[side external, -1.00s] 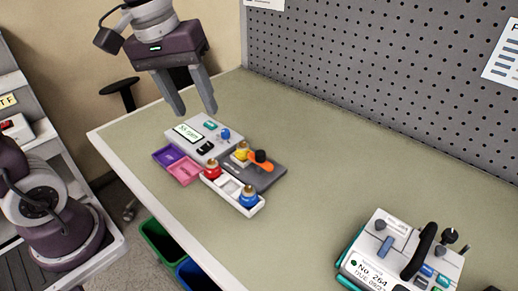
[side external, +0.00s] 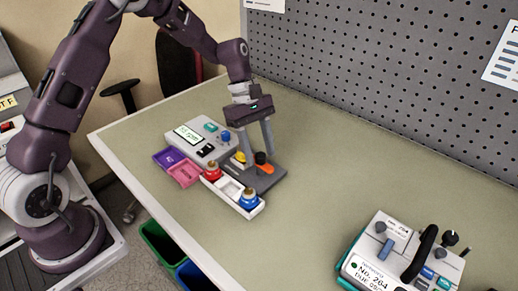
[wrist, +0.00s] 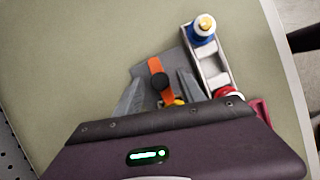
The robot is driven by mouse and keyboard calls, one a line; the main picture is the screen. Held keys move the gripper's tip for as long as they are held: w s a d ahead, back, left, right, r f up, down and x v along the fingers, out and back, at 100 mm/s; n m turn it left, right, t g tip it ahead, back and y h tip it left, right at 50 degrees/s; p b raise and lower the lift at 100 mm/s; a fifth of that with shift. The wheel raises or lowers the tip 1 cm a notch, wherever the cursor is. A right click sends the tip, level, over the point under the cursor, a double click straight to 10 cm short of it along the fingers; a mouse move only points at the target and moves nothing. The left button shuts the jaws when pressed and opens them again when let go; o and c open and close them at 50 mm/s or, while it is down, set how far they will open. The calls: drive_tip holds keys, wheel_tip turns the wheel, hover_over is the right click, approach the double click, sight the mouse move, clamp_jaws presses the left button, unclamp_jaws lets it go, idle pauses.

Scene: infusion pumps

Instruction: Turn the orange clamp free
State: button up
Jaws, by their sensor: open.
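The orange clamp (side external: 266,169) is a lever with a black knob (side external: 260,157), set on a dark grey plate (side external: 265,183) joined to the pump (side external: 190,145). A yellow-topped part (side external: 239,157) is beside it. My gripper (side external: 260,163) points down over the clamp, fingers apart, one on each side of the knob. In the wrist view the orange lever (wrist: 154,66) and the black knob (wrist: 160,81) lie between my two fingers (wrist: 158,90). I cannot tell whether either finger touches the clamp.
A white tray (side external: 230,187) with a red-based vial (side external: 212,172) and a blue-based vial (side external: 249,197) stands close in front. Purple (side external: 168,157) and pink (side external: 185,174) trays lie to the left. Another device (side external: 400,255) is at the lower right. The table between is clear.

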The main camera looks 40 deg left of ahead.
drive_tip(key=shift+c, duration=0.2)
clamp_jaws()
drive_tip(key=m+g, duration=0.1)
drive_tip(key=m, duration=0.1)
drive_tip(key=m+y, duration=0.1)
drive_tip(key=m, duration=0.2)
drive_tip(key=shift+w+g, duration=0.2)
drive_tip(key=shift+g, duration=0.2)
drive_tip(key=m+g+y, duration=0.1)
drive_tip(key=m, duration=0.3)
drive_tip(key=shift+w+d, duration=0.1)
drive_tip(key=shift+d, duration=0.05)
drive_tip(key=m+y, duration=0.1)
drive_tip(key=m, duration=0.1)
drive_tip(key=m+y, duration=0.1)
drive_tip(key=m, duration=0.2)
drive_tip(key=shift+d+g, duration=0.1)
drive_tip(key=shift+g, duration=0.3)
drive_tip(key=shift+d+m+y, duration=0.1)
drive_tip(key=shift+m+y, duration=0.6)
drive_tip(key=shift+m, duration=1.2)
